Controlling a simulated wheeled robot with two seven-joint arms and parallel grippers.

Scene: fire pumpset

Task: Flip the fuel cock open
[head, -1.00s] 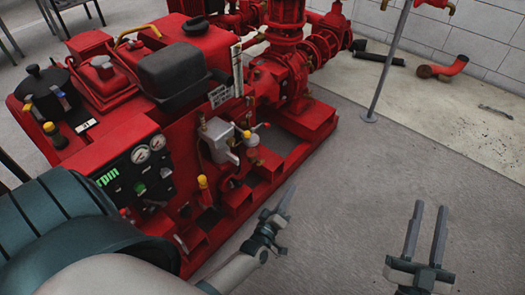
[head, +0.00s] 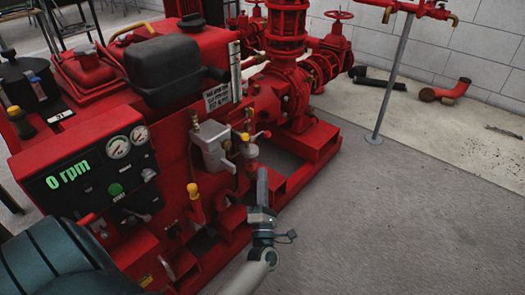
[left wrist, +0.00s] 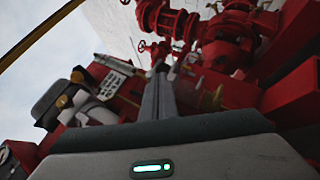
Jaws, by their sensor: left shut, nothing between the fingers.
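On the red pumpset's side, a grey fitting (head: 213,150) stands beside a small filter-like part (head: 250,155) with a red-and-yellow lever (head: 261,135) at its top. This looks like the fuel cock, but it is too small to tell surely or to read its setting. My left gripper (head: 262,172) is shut and empty, its fingers pointing up just below and in front of that part. In the left wrist view the shut fingers (left wrist: 160,70) point at the red pumpset, with small yellow handles to either side. Contact cannot be told. My right gripper is out of view.
A control panel (head: 95,175) reads 0 rpm. Red pump pipework (head: 288,85) stands behind. A grey post (head: 390,75) stands at the right.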

